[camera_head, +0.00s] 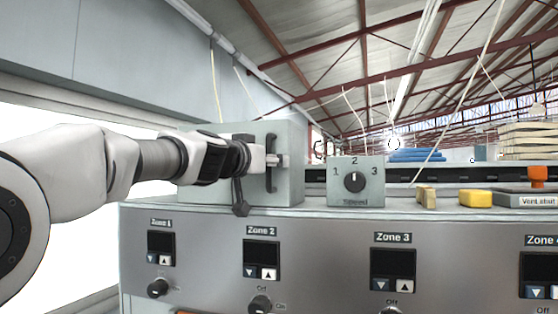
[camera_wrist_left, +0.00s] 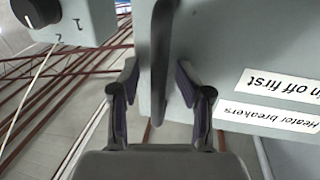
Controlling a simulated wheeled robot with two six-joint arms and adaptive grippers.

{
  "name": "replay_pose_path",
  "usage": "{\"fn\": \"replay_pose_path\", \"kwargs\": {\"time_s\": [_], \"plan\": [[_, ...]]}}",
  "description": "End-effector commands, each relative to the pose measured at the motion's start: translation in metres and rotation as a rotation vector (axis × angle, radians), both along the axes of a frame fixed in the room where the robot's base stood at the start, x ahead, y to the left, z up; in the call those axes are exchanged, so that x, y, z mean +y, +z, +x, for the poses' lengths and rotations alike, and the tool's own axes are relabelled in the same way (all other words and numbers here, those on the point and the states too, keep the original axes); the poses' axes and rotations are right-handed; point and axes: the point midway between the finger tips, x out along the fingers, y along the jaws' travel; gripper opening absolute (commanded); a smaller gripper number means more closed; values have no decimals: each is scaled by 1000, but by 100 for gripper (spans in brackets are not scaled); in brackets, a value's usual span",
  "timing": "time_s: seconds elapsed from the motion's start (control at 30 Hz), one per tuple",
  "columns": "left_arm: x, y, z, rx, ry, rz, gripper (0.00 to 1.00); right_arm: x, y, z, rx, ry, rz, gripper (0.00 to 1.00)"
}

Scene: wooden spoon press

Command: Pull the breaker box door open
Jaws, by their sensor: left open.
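The breaker box (camera_head: 292,136) is a grey box standing on top of the control console at centre left. A dark vertical bar handle (camera_head: 271,188) is on its door, and in the left wrist view the handle (camera_wrist_left: 160,45) shows as a dark bar. My left gripper (camera_head: 277,160) is at the handle. In the left wrist view my left gripper (camera_wrist_left: 158,82) is open, with one finger on each side of the handle and gaps visible. The door (camera_wrist_left: 225,60) looks shut. My right gripper is not in view.
A speed selector box (camera_head: 356,194) stands right of the breaker box. Yellow blocks (camera_head: 475,199) and a grey box with an orange knob (camera_head: 537,178) stand farther right. The console front (camera_head: 330,250) carries zone displays and knobs. Upside-down labels (camera_wrist_left: 268,120) show on the breaker box.

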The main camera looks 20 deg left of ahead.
Motion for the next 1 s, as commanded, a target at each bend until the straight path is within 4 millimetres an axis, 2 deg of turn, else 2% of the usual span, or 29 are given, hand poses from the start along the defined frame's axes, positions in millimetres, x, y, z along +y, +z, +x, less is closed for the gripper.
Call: {"fn": "replay_pose_path", "kwargs": {"time_s": [0.23,0.33,0.37,1.0], "plan": [[-1,1,0,-1,0,0,39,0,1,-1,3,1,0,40],[-1,1,0,-1,0,0,4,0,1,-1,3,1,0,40],[-1,1,0,-1,0,1,0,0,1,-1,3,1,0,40],[0,-3,-7,2,-51,0,0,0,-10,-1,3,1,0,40]]}}
